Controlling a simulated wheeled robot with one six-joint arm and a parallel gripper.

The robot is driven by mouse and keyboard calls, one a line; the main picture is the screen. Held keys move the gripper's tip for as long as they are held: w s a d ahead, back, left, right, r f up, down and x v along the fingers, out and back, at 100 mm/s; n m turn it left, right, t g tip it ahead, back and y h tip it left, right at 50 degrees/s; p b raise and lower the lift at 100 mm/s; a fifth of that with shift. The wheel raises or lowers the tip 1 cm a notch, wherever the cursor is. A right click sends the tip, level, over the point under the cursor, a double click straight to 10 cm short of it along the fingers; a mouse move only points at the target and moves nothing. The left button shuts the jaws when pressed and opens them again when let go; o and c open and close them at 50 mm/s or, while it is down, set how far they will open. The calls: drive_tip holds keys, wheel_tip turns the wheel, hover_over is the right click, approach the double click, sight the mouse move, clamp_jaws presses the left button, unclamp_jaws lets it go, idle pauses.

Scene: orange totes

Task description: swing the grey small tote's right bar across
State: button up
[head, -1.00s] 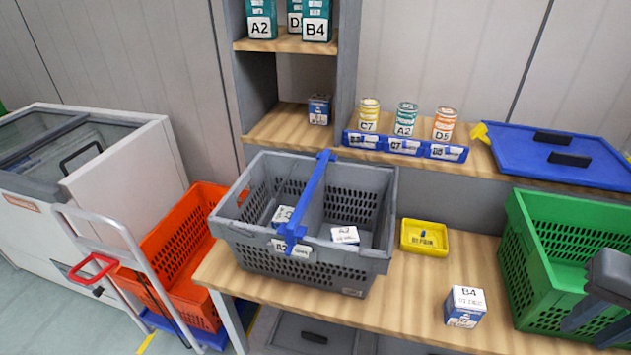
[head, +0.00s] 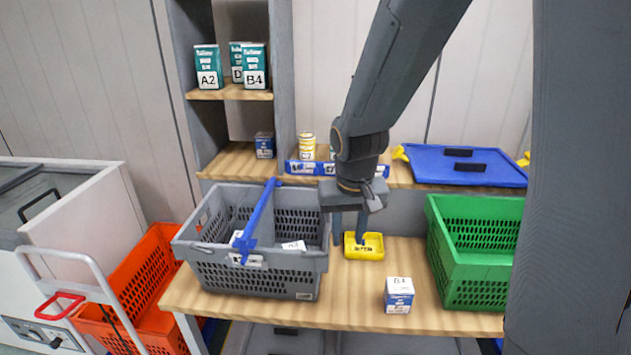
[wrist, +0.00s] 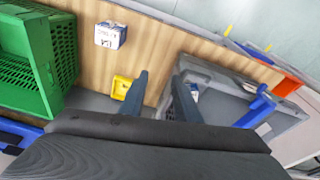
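The grey small tote (head: 314,262) stands on the wooden bench, left of my gripper. One blue bar (head: 260,212) runs across its open top from the back rim to the front wall, near the middle. The tote (wrist: 222,82) and the blue bar (wrist: 258,108) also show in the wrist view. Two small labelled boxes lie inside the tote. My gripper (head: 349,226) is open and empty, pointing down beside the tote's right end; its two fingers (wrist: 155,94) are apart in the wrist view. I cannot tell whether a finger touches the rim.
A yellow tray (head: 352,252) sits close by my gripper. A B4 box (head: 399,296) stands near the bench's front edge. A green crate (head: 480,270) stands to the right. An orange crate (head: 150,260) is left.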

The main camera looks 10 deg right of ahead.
drive_tip(key=w+r+p, duration=0.1)
drive_tip(key=w, duration=0.3)
drive_tip(key=w+r+m+p, duration=0.1)
drive_tip(key=w+r, duration=0.1)
drive_tip(key=w, duration=0.2)
drive_tip(key=w+a+r+m+t+p, duration=0.1)
drive_tip(key=w, duration=0.4)
drive_tip(key=shift+r+h, duration=0.25)
drive_tip(key=shift+h, duration=0.05)
drive_tip(key=shift+b+x, duration=1.95)
drive_tip(key=shift+x, duration=1.65)
drive_tip(key=shift+w, duration=0.15)
drive_tip(key=shift+c, duration=0.5)
drive_tip(key=c, duration=0.5)
drive_tip(key=shift+w+a+r, duration=0.15)
drive_tip(key=shift+a+r, duration=0.4)
drive_tip(key=shift+c, duration=0.2)
